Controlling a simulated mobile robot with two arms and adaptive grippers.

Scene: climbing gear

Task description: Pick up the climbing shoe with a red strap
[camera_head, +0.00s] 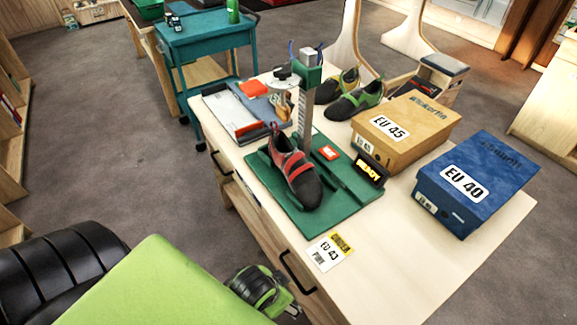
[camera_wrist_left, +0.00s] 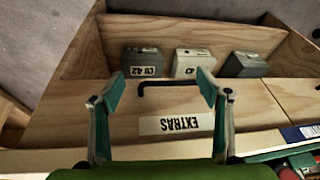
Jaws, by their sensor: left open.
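The dark climbing shoe with red straps (camera_head: 295,172) sits on a green measuring board (camera_head: 330,205) on the wooden table in the head view. Its dark toe faces the front of the table, and a metal upright stands behind it. My left gripper (camera_wrist_left: 162,82) is open in the left wrist view, with nothing between its teal fingers. It is over a wooden drawer front labelled EXTRAS (camera_wrist_left: 176,125), and the shoe is not visible there. My right gripper is not in view.
Green-and-black shoes (camera_head: 355,99) stand behind the board. A tan EU 45 box (camera_head: 425,112) and a blue EU 40 box (camera_head: 500,165) are at right. An EU 43 card (camera_head: 328,253) lies in front. A teal cart (camera_head: 205,45) stands behind left.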

